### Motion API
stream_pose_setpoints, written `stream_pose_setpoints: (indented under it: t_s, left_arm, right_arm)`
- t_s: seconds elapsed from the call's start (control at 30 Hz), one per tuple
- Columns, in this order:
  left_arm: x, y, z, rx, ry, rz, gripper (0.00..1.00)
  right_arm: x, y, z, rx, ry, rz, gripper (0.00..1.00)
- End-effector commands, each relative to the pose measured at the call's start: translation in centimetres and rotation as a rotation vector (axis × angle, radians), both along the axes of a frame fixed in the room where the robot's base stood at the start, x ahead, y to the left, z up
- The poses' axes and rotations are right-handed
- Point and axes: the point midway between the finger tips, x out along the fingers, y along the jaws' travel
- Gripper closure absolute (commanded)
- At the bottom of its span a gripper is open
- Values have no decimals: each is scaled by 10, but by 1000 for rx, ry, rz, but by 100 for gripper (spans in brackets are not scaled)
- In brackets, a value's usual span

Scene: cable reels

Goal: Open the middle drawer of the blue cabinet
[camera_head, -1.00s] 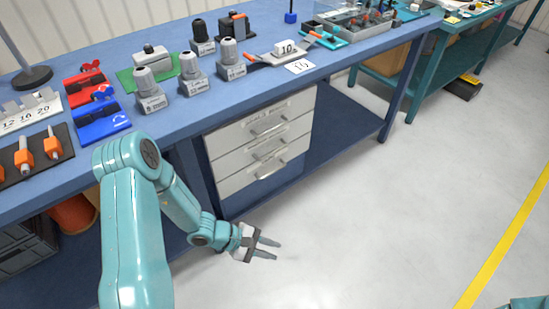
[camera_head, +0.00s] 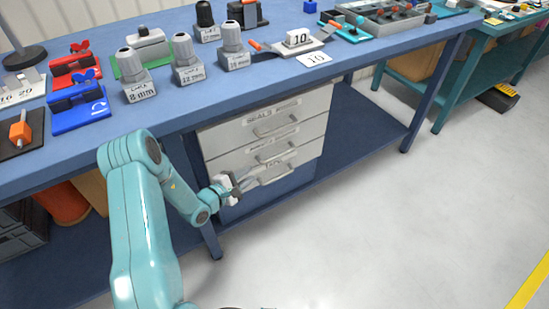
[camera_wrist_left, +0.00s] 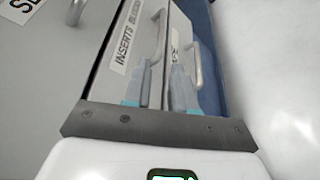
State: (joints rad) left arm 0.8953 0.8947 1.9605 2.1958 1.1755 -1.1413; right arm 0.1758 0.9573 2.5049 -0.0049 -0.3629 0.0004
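The drawer unit hangs under the blue workbench (camera_head: 345,66), with three light grey drawers stacked, each with a label and a bar handle. The middle drawer (camera_head: 222,162) has its handle (camera_head: 277,152) at its centre; all drawers look closed. My left gripper (camera_head: 257,177) is open and empty, in front of the lower drawers, near the bottom drawer's handle (camera_head: 276,174). In the left wrist view, its two fingers (camera_wrist_left: 164,82) point at the drawer fronts, partly covering the handle (camera_wrist_left: 159,38) of the drawer labelled "INSERTS". Contact is not clear. My right gripper is out of view.
Blue bench legs (camera_head: 210,240) stand beside the drawers, and a dark blue lower shelf (camera_head: 365,125) extends to the right. Grey bushings, clamps and a "10" block (camera_head: 298,38) sit on the benchtop. The light floor in front is clear.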

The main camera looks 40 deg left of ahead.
Motion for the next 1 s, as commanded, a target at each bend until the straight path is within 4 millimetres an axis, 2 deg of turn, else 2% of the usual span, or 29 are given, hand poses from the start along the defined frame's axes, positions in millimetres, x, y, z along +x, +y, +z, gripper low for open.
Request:
stream_pose_setpoints:
  t_s: [0.3, 0.5, 0.7, 1.0]
  left_arm:
    - [75, -5, -19, 0, -1, -5, 75]
    - [114, -8, -27, -1, 0, -6, 75]
    - [134, -8, -29, -2, 1, -5, 75]
    - [137, -8, -29, -2, 2, -4, 75]
  right_arm:
    - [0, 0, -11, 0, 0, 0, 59]
    - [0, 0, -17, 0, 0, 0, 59]
    - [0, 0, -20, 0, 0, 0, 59]
    - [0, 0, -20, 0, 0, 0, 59]
